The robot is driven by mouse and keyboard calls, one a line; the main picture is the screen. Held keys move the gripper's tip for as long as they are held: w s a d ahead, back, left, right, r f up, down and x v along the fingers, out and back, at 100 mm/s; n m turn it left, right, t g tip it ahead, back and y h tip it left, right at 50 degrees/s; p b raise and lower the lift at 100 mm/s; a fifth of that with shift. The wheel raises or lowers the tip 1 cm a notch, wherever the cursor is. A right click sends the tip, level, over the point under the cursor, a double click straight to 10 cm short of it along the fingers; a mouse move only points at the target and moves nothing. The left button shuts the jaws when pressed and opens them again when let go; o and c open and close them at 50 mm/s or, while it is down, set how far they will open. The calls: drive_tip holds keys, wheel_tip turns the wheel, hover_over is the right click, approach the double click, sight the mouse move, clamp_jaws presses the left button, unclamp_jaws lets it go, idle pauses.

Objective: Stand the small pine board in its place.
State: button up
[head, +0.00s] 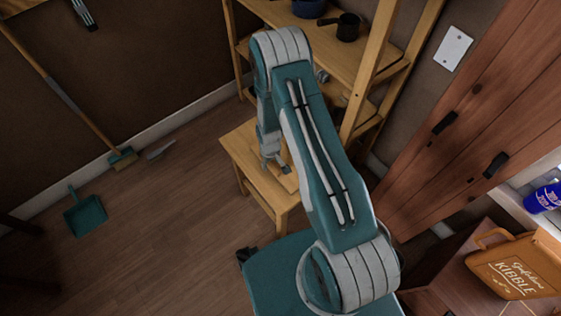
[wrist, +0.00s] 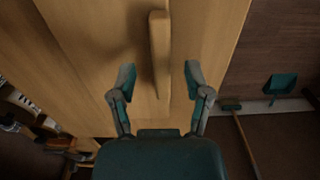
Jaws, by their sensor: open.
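A narrow pale pine piece, which looks like the small pine board (wrist: 160,50), shows end-on or edge-on in the wrist view over a pine surface. In the head view a pale slab (head: 289,183) shows on the low pine table (head: 240,150), partly hidden by my arm. My gripper (wrist: 158,68) is open, with one finger on each side of the pine piece and visible gaps on both sides. The gripper also shows in the head view (head: 274,160), pointing down over the table. Whether the fingertips reach below the board's top cannot be told.
A pine shelf rack (head: 375,60) with a black pot (head: 347,27) and a blue pot (head: 308,8) stands behind the table. A broom (head: 75,103) and a teal dustpan (head: 85,214) are at left. A kibble container (head: 515,265) is at right. The left floor is mostly clear.

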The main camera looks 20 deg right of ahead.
drive_tip(key=shift+a+f, duration=0.15)
drive_tip(key=shift+f, duration=0.7)
clamp_jaws()
drive_tip(key=shift+r, duration=0.15)
